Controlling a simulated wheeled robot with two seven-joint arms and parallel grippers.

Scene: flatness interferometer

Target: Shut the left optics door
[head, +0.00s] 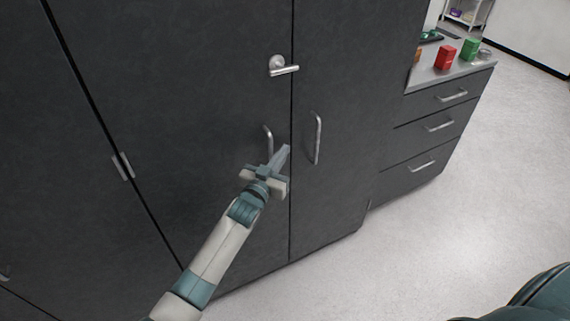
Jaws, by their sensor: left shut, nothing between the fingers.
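The left optics door (190,90) is a dark grey cabinet panel in the head view. Its free edge meets the right-hand door (345,70) at a narrow vertical seam, and I see no clear gap there. A metal bar handle (267,140) sits on the left door near that edge, its lower part behind my gripper. A silver lever latch (284,68) is higher up by the seam. My left gripper (285,152) is shut and empty, in front of the left door just right of its handle. I cannot tell whether the fingertips touch the door. My right gripper is out of view.
The right-hand door has its own bar handle (318,138). A drawer unit (430,130) at the right carries a red box (445,57) and a green box (468,52).

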